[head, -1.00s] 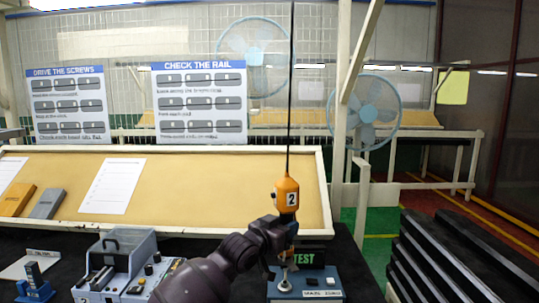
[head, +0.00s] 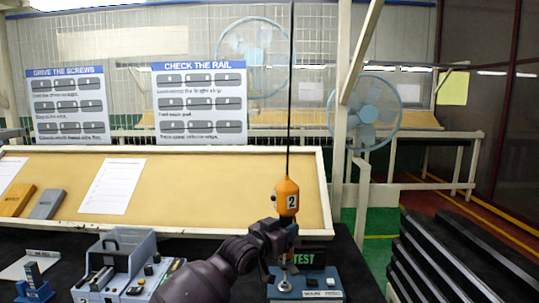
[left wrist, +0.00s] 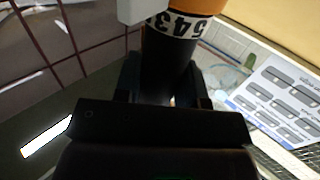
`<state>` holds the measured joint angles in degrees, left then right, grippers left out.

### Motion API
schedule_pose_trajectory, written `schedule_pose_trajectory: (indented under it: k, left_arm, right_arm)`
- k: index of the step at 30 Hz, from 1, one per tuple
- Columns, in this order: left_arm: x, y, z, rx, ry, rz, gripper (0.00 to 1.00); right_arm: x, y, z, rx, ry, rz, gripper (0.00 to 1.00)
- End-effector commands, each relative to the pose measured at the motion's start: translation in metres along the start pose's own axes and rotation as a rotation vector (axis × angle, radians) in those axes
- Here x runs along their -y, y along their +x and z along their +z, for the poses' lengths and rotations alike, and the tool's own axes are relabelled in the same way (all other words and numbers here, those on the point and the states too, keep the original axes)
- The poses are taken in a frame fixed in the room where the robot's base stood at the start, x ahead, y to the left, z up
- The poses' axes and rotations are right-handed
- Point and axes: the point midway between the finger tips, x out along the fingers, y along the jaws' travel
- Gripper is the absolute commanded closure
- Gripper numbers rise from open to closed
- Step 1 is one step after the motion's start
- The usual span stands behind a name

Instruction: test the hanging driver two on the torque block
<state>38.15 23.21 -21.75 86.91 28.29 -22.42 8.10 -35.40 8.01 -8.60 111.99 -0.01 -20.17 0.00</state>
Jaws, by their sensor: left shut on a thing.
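The hanging driver two (head: 287,195) is orange with a white "2" label and hangs upright on a dark cable. My left gripper (head: 277,237) is shut on its dark lower body. In the left wrist view the driver's dark body (left wrist: 167,65) stands between my two fingers (left wrist: 165,85), below a band of digits. The torque block (head: 318,282) is a blue box with a "TEST" display and a silver fitting (head: 284,283) on top. The driver's lower end is over this fitting; my gripper partly hides it, so I cannot tell whether they touch. My right gripper is not in view.
A grey-blue machine (head: 122,265) and a small blue stand (head: 36,283) are on the dark bench at left. A tan sloped board (head: 200,190) stands behind, with papers and two small blocks. Black strips (head: 450,260) are stacked at right.

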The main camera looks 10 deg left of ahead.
Motion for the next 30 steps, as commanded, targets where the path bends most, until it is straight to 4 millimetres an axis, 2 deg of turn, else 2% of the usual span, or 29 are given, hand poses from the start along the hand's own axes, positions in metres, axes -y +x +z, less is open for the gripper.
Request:
schedule_pose_trajectory:
  k: [30]
  left_arm:
    - [0.0001,-0.0001,0.0114,0.010,-0.003,-0.001,1.00]
  right_arm:
    - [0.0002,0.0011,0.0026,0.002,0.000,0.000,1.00]
